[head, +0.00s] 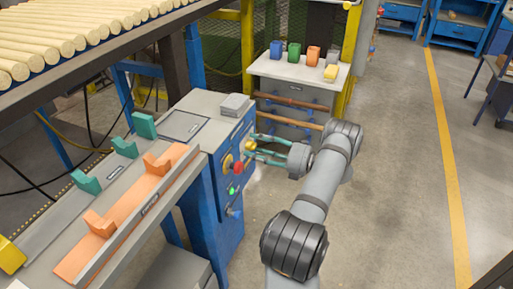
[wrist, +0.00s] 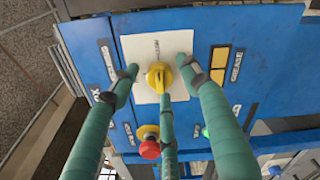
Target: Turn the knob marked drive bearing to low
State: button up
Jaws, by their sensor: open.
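A yellow knob (wrist: 157,77) sits on a white square plate (wrist: 140,45) on the blue control panel (wrist: 270,50). It also shows in the head view (head: 250,145) between my fingertips. The knob's raised grip bar runs roughly up and down in the wrist view. The small markings around it are too blurred to read. My gripper (wrist: 159,75) has green fingers and is open, with tips on the left, the right and below the knob. The side fingertips stand apart from the knob. The lower fingertip is close under it; I cannot tell if it touches.
A red push button (wrist: 150,149) on a yellow base sits just below the knob, near my lower finger. A green button (wrist: 206,133) is beside it. A rail bench with orange V-blocks (head: 100,222) stands left. The floor at right is open.

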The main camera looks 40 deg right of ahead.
jog(key=v, duration=1.2)
jog(key=x, duration=1.2)
